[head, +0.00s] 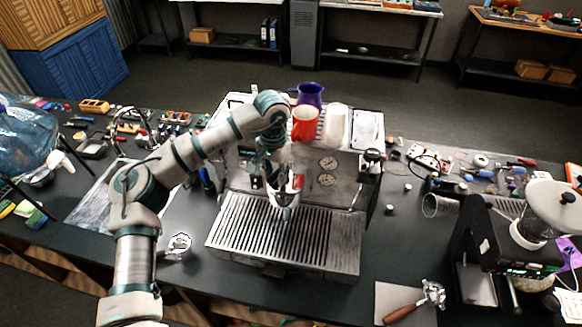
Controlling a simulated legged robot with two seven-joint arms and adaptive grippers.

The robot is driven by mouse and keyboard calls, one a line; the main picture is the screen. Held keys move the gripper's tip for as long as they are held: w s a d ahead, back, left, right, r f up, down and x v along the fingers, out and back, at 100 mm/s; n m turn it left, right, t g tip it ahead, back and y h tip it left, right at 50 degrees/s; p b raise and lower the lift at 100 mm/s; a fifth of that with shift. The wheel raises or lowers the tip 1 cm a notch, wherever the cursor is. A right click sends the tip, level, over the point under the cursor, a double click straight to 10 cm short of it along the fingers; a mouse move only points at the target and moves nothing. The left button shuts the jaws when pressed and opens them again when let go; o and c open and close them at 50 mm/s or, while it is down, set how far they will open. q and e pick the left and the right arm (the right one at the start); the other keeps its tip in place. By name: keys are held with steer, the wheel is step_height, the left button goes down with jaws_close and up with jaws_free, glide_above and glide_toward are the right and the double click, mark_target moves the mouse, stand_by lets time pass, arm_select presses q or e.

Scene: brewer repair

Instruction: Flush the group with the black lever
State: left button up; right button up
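The silver espresso machine (330,196) stands in the middle of the bench, with two round gauges on its front and a slotted drip tray (320,238) below. My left arm reaches over from the left. My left gripper (287,207) points down in front of the machine's face, above the drip tray. It covers the group area, and I cannot tell whether its fingers are open or touching anything. I cannot make out the black lever for certain; the arm may hide it. A black knob (372,155) sits at the machine's upper right. My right gripper is not in view.
Red (305,124) and purple (310,94) pitchers and white cups (338,124) stand on the machine. A wooden-handled portafilter (405,312) lies front right, beside a black grinder (490,245). Tools clutter the bench left and right. A small metal item (176,246) lies left of the drip tray.

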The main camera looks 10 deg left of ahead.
mark_target(297, 186)
arm_select(q)
steer(key=d+n, duration=0.1)
steer(key=n, duration=0.1)
steer(key=shift+s+d+n, duration=0.2)
steer(key=shift+d+n, duration=0.15)
steer(key=shift+n, duration=0.05)
steer(key=shift+d+n, duration=0.85)
steer(key=shift+n, duration=0.35)
steer(key=d+n, duration=0.2)
steer(key=n, duration=0.1)
steer(key=shift+w+d, duration=0.15)
steer(key=shift+w, duration=0.15)
steer(key=shift+d+n, duration=0.1)
steer(key=shift+n, duration=0.2)
steer(key=o, duration=0.5)
steer(key=shift+a, duration=0.2)
steer(key=shift+d, duration=0.15)
steer(key=shift+w+d, duration=0.1)
